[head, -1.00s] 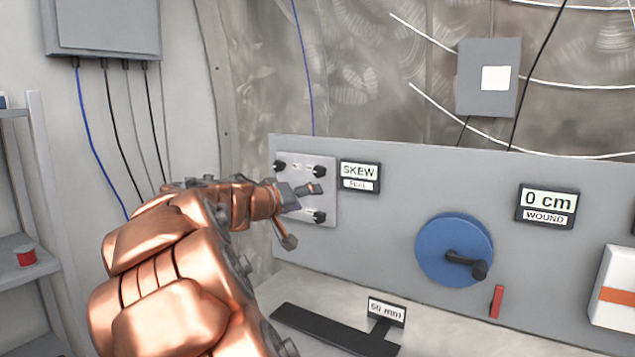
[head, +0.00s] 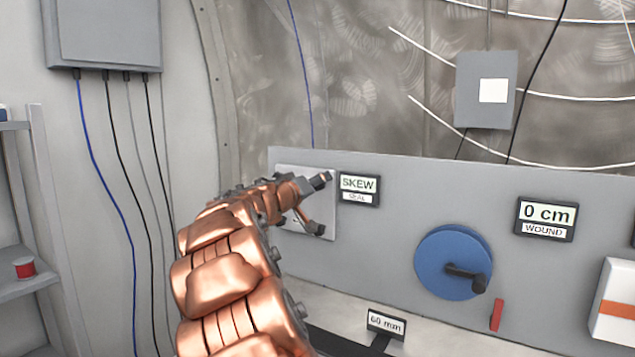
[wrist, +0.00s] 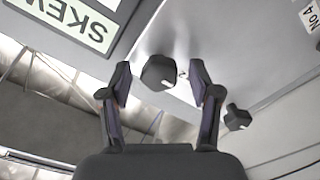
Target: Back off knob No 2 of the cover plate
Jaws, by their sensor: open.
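The cover plate (head: 287,173) is a pale panel at the left end of the grey console. My arm and gripper hide most of it in the head view. The wrist view looks at the plate (wrist: 215,35) upside down. A dark knob (wrist: 157,73) stands between the two fingertips of my open gripper (wrist: 160,80), with room on both sides. Its number cannot be read. A second dark knob (wrist: 237,118) sits to the right, outside the fingers. A "No 4" label (wrist: 312,18) is at the upper right. In the head view my gripper (head: 318,204) is before the plate's right side.
A SKEW / SEAL display (head: 359,189) is close to the right of the plate. A "60 mm" sign (head: 386,322) stands below.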

